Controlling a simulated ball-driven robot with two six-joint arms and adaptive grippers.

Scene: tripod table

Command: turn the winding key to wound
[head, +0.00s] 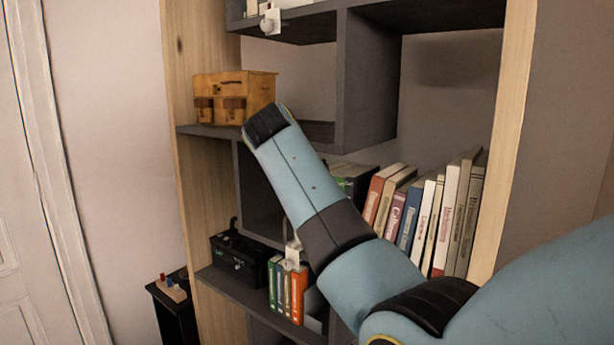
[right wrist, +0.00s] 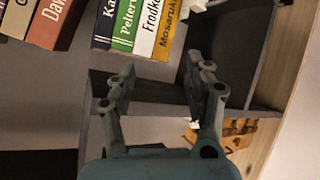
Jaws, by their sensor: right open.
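I cannot make out a winding key for certain. A small pale fitting with a round knob (head: 269,23) sits at the upper shelf edge in the head view. A similar pale fitting (head: 293,254) shows lower down, beside my right arm. My right gripper (right wrist: 162,85) shows in the right wrist view, its two fingers apart and nothing between them. It is in front of the shelf unit and is not visible in the head view. My left gripper is out of view.
The shelf unit (head: 187,170) holds a yellow-brown case (head: 232,97), a black box (head: 241,259), small books (head: 289,289) and a row of larger books (head: 431,222). A small dark stand (head: 172,315) is at lower left. My right arm crosses the shelves' middle.

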